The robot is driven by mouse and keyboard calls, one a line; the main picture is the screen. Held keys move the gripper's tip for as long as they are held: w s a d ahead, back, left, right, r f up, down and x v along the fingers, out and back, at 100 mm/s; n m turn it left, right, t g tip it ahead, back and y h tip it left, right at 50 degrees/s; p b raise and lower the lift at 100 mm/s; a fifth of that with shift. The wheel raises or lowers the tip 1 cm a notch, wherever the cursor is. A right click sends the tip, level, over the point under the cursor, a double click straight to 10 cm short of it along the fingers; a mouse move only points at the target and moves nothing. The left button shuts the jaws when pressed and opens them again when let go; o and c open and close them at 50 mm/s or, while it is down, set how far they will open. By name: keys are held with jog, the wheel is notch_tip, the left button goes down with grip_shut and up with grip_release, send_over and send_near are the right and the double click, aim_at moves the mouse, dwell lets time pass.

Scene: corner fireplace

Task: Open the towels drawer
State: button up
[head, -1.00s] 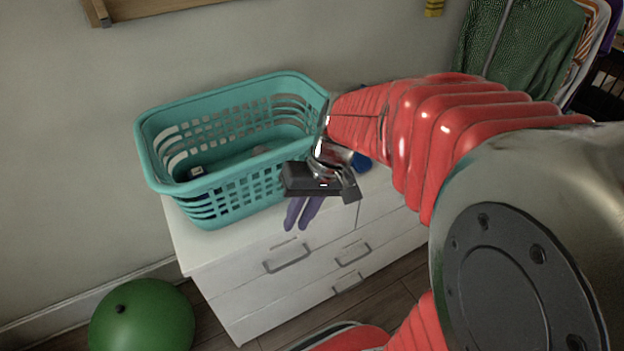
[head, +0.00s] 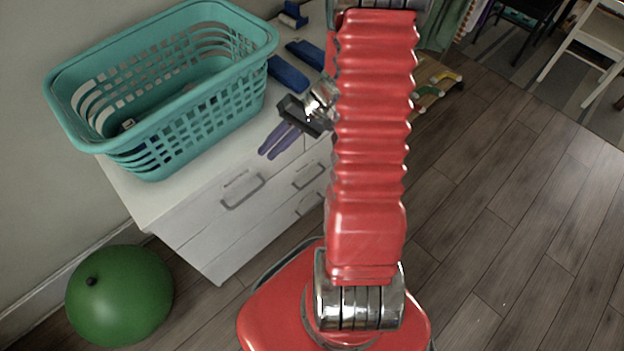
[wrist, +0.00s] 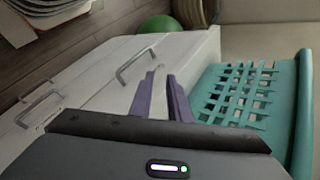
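A white chest of drawers (head: 175,205) stands by the wall, and its front shows several grey bar handles. The nearest front has a handle (head: 243,188), also in the wrist view (wrist: 136,66). Small marks above the handles are too small to read, so I cannot tell which drawer is for towels. The drawers in view look shut. My gripper (head: 267,154) is open and empty, with two purple fingers apart, near the chest's front top edge. In the wrist view its fingertips (wrist: 161,74) are close to the nearest handle; I cannot tell whether they touch it.
A teal basket (head: 190,130) stands on the chest, left of my gripper. Blue objects (head: 288,75) lie behind it. A green ball (head: 118,295) is on the floor at the chest's left end. Wooden floor (head: 500,220) is clear at right.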

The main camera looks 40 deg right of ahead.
jog(key=s+d+f+m+t, duration=0.1)
jog(key=d+f+m+t, duration=0.4)
jog(key=f, duration=0.6)
jog(key=s+d+f+m+t, duration=0.15)
jog(key=d+f+t, duration=0.25)
jog(key=d+f, duration=0.5)
jog(key=m+t+h, duration=0.4)
jog(key=m+h, duration=0.1)
jog(key=h, duration=0.4)
send_near(312, 180)
jog(key=s, duration=0.3)
jog(key=shift+s+d+r, duration=0.2)
jog(key=shift+s, duration=0.05)
jog(key=shift+w, duration=0.1)
jog(key=shift+w+a+f, duration=0.1)
jog(key=shift+w+f, duration=0.35)
jog(key=shift+w, duration=1.8)
jog(key=shift+w+a+f, duration=0.1)
jog(key=shift+w+f, duration=0.4)
jog(key=shift+w, duration=1.75)
jog(key=shift+w+f, duration=0.45)
jog(key=shift+w, duration=1.75)
grip_shut()
